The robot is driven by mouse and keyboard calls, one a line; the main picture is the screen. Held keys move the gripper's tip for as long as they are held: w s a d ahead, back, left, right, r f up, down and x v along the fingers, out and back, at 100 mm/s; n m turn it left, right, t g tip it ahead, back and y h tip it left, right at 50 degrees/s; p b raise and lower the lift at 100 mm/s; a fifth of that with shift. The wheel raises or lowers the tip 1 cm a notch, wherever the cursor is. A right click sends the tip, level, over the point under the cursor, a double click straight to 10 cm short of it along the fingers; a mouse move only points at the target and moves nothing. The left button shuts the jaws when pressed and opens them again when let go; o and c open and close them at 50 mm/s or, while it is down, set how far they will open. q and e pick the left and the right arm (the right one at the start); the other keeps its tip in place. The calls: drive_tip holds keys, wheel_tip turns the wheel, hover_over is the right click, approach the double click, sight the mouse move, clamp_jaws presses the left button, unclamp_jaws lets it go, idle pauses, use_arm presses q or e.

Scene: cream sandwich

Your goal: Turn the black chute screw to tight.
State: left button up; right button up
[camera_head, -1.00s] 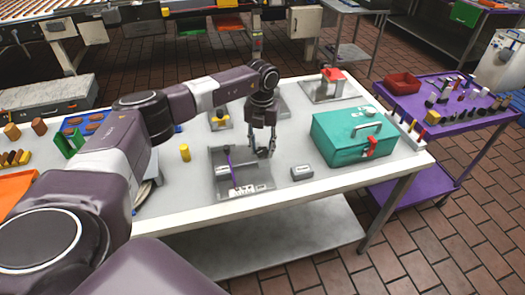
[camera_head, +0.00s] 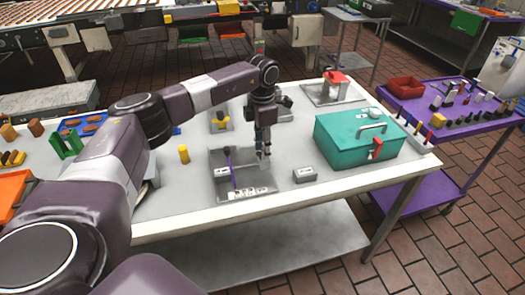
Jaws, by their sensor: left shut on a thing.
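The grey chute fixture (camera_head: 222,189) lies on the white table, with a purple strip (camera_head: 231,168) running across its inside and small labels along its front edge. My left gripper (camera_head: 264,153) points down over the right part of this fixture, its fingers close together. It is shut on the black chute screw, which the fingers almost wholly hide. I cannot read how tight the screw is. My right gripper is out of view.
A small grey block (camera_head: 304,175) sits right of the fixture, and a teal box (camera_head: 345,149) with a red latch stands beyond it. A yellow cylinder (camera_head: 183,154) stands to the left. A purple cart (camera_head: 450,128) with small items is at the right.

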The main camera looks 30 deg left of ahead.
use_arm(q)
drive_tip(key=m, duration=0.2)
drive_tip(key=m+b, duration=0.1)
drive_tip(key=m, duration=0.2)
drive_tip(key=shift+w+a+m, duration=0.1)
drive_tip(key=shift+w+m, duration=0.1)
drive_tip(key=shift+m, duration=0.1)
drive_tip(key=m+b, duration=0.1)
drive_tip(key=m, duration=0.2)
drive_tip(key=shift+r+m, duration=0.1)
drive_tip(key=shift+m, duration=0.6)
drive_tip(key=shift+w, duration=0.1)
drive_tip(key=o, duration=1.2)
drive_tip(key=shift+c, duration=0.2)
wheel_tip(320, 180, up, 12)
